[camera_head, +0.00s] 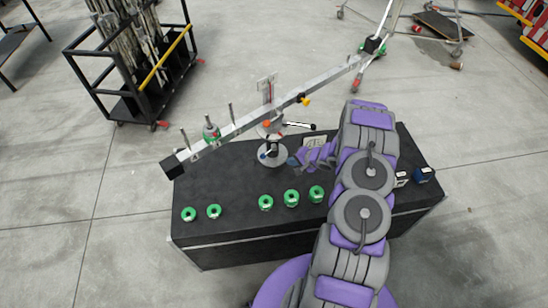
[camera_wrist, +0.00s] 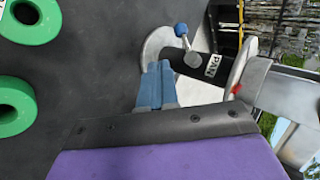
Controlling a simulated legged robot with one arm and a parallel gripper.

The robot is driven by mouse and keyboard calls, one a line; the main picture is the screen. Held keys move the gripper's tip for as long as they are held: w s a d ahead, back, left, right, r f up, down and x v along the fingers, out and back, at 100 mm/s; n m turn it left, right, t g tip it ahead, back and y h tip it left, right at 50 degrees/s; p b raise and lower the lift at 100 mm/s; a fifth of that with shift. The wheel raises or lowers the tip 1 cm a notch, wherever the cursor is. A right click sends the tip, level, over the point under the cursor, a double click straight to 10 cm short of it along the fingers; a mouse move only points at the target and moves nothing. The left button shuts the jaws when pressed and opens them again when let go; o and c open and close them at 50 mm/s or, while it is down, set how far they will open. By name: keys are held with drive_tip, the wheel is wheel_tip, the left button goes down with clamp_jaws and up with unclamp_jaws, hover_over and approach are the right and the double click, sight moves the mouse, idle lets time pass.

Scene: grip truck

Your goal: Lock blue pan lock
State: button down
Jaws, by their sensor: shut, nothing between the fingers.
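The blue pan lock is a small lever with a blue knob (camera_wrist: 181,29), beside a black post with a white PAN label (camera_wrist: 212,64) in the wrist view. In the head view its blue knob (camera_head: 263,156) shows small at the foot of the mount on the black table (camera_head: 225,175). My gripper (camera_wrist: 158,66) has its blue fingers together, with nothing between them. Its tips are just below and left of the lever in the picture, apart from the knob; whether they touch the lever's stem I cannot tell. In the head view my gripper (camera_head: 293,161) is right of the mount.
A long metal beam (camera_head: 240,125) crosses above the table on the mount (camera_head: 268,95). Several green rings (camera_head: 291,198) lie along the table's front. Small blue-black boxes (camera_head: 423,174) sit at its right end. A black rack (camera_head: 130,75) stands on the open floor behind.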

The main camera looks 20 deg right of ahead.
drive_tip(key=b+x, duration=0.1)
drive_tip(key=x, duration=0.8)
drive_tip(key=shift+w+a+f+b, duration=0.1)
drive_tip(key=shift+w+f+b, duration=0.05)
drive_tip(key=shift+f+b, duration=0.2)
drive_tip(key=w, duration=0.1)
drive_tip(key=w+a, duration=0.1)
drive_tip(key=w, duration=0.1)
drive_tip(key=shift+a+f, duration=0.1)
drive_tip(key=shift+a, duration=0.2)
drive_tip(key=shift+w+a, duration=0.25)
drive_tip(key=shift+w, duration=0.1)
